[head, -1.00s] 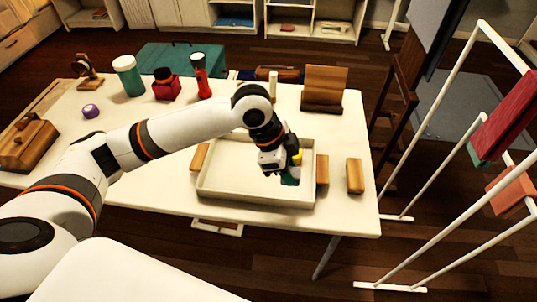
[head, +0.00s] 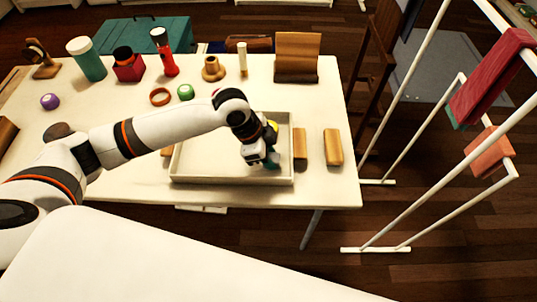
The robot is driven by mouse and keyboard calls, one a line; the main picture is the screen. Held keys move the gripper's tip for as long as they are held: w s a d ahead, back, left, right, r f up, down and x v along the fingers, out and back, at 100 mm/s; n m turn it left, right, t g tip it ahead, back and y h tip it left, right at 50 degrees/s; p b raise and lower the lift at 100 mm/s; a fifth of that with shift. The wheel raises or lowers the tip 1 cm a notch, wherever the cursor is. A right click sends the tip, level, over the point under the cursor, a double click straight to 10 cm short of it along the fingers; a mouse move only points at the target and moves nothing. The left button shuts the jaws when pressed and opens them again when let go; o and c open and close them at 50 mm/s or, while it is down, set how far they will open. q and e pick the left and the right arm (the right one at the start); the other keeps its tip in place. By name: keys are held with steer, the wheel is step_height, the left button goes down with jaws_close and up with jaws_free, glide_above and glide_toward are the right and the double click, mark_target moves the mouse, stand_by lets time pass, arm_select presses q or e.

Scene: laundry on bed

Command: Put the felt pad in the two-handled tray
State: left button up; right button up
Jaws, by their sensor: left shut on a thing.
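The two-handled tray (head: 230,181) is a shallow cream box on the white table, with a wooden handle (head: 300,143) at its right side and another, mostly hidden by my arm, at its left. My left gripper (head: 264,160) points down inside the right part of the tray. It is shut on a small teal piece (head: 273,160), seemingly the felt pad, mostly hidden by the fingers. I cannot tell whether the piece touches the tray floor. My right gripper is not in view.
A wooden block (head: 333,147) lies right of the tray. Behind are a green ball (head: 185,92), a wooden ring (head: 160,96), a red flashlight (head: 164,54) and a wooden stand (head: 297,58). A white drying rack (head: 405,52) stands at right. The tray's left part is clear.

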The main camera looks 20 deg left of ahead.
arm_select(q)
steer(key=shift+f, duration=0.25)
steer(key=o, duration=1)
steer(key=v, duration=1.2)
steer(key=shift+r+p, duration=0.15)
steer(key=shift+p, duration=0.3)
